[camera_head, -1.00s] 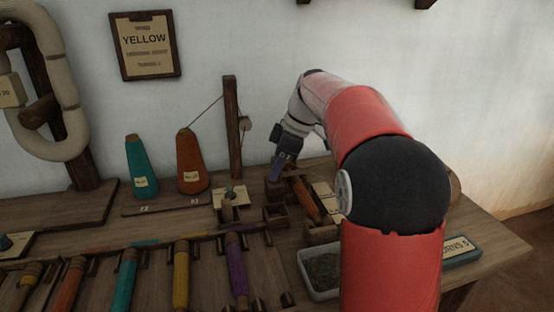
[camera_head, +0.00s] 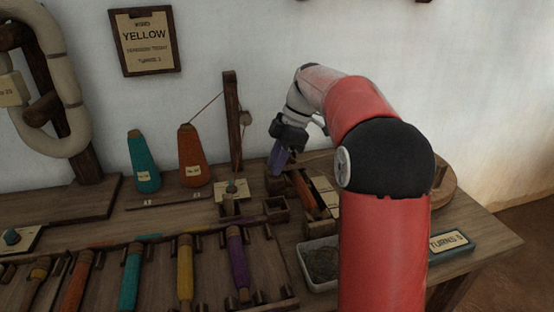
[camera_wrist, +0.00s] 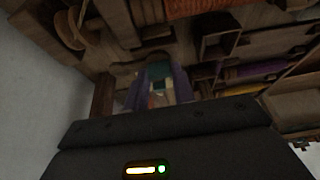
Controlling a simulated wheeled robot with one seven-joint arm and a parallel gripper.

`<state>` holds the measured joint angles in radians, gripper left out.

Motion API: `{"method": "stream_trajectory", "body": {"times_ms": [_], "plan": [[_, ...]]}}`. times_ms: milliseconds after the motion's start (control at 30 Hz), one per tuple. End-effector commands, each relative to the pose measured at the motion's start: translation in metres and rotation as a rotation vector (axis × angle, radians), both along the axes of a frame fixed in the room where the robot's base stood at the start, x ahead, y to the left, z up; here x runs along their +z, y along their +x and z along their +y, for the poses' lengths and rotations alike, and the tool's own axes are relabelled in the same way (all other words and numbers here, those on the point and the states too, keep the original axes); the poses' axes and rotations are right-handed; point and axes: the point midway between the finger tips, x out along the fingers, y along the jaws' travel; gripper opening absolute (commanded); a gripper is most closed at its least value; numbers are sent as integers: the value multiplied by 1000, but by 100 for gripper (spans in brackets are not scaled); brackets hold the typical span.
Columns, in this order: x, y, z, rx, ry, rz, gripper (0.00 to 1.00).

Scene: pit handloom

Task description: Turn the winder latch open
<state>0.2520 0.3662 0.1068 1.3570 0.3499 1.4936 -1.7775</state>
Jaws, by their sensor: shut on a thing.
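My gripper (camera_head: 277,165) is over the winder at the right part of the bench, its purple fingers pointing down. In the wrist view the fingers (camera_wrist: 158,95) are closed around a small teal piece (camera_wrist: 159,71), which appears to be the winder latch. The latch is hidden behind the fingers in the head view, so its angle is not clear. The winder (camera_head: 308,194) holds an orange-red bobbin, which also shows at the top of the wrist view (camera_wrist: 195,8).
A wooden post (camera_head: 233,120) stands left of my gripper, with a thread running to the orange cone (camera_head: 194,160). A teal cone (camera_head: 144,165) stands farther left. A rack of coloured bobbins (camera_head: 183,270) lies in front. A grey tray (camera_head: 320,264) sits at front right.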

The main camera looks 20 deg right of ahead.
Motion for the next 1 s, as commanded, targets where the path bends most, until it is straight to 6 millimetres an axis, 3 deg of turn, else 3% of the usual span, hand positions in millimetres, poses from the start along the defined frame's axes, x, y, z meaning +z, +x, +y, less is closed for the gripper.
{"method": "stream_trajectory", "body": {"times_ms": [167, 200, 333, 667, 1000], "plan": [[1, 0, 0, 1, -1, -4, 3], [1, 0, 0, 0, -1, -3, 31], [0, 0, 0, 0, 0, -2, 47], [4, 0, -1, -1, 0, -2, 47], [53, 1, -22, -2, -1, -4, 47]]}}
